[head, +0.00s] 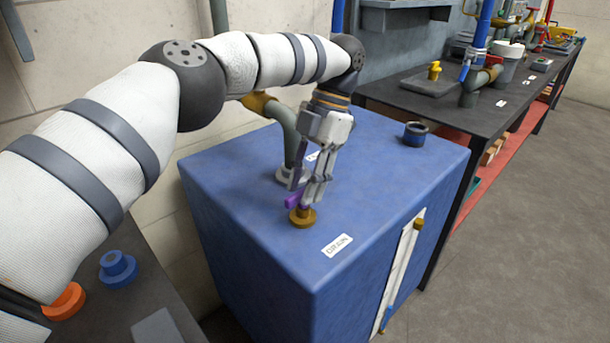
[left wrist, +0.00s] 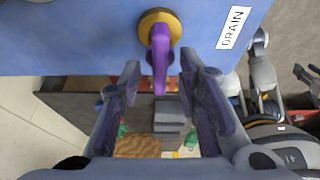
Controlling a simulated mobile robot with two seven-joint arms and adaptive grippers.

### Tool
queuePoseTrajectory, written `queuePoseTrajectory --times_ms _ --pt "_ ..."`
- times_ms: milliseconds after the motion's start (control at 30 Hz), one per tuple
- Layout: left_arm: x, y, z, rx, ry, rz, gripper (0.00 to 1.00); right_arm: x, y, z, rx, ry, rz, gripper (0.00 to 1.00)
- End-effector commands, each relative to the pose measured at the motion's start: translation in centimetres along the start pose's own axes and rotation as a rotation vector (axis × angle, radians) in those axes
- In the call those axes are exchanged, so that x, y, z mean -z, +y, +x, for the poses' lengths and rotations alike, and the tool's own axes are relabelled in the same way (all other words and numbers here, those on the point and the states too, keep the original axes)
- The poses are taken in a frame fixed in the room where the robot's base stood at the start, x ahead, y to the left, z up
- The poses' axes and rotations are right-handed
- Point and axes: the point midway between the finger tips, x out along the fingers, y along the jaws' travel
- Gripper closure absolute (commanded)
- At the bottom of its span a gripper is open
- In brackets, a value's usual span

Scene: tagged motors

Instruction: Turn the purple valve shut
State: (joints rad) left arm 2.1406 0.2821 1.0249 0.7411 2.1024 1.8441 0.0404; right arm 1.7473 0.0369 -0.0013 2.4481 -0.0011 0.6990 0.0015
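The purple valve (head: 295,201) is a lever handle on a round brass base (head: 302,217), on top of a blue cabinet (head: 250,200). In the left wrist view the purple handle (left wrist: 161,60) points down the picture from its brass base. My left gripper (head: 303,188) is at the valve, partly hiding it in the head view. In the left wrist view its fingers (left wrist: 160,82) are spread, one on each side of the handle's free end, with gaps between.
A white DRAIN label (left wrist: 234,28) lies beside the valve. A grey-green pipe (head: 288,130) rises behind my gripper. A dark ring-shaped fitting (head: 415,133) stands at the cabinet's back right. A dark bench (head: 425,101) with pipes is beyond. Blue (head: 117,268) and orange (head: 65,302) fittings sit lower left.

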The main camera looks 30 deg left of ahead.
Motion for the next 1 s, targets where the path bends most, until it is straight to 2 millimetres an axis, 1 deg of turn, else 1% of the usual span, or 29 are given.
queuePoseTrajectory --times_ms 67,167,267,300,633,1000 --pt "0.4 0.0 -1.2 0.000 -0.005 -0.001 0.69 0.0 0.0 0.0 0.000 0.001 0.000 0.60" --pt "1.4 0.0 -3.7 -0.001 -0.007 -0.001 0.69 0.0 0.0 0.0 0.000 0.001 0.000 0.60" --pt "2.7 -0.1 -6.7 -0.002 -0.006 -0.003 0.69 0.0 0.0 0.0 0.000 0.001 0.000 0.60" --pt "3.0 -0.1 -7.1 -0.002 0.002 -0.002 0.69 0.0 0.0 0.0 0.000 0.001 0.000 0.60" --pt "3.7 0.0 -8.8 -0.001 0.002 -0.001 0.69 0.0 0.0 0.0 0.000 0.001 0.000 0.60" --pt "3.7 0.0 -8.9 0.000 0.000 0.000 0.69 0.0 0.0 0.0 0.000 0.001 0.000 0.60"
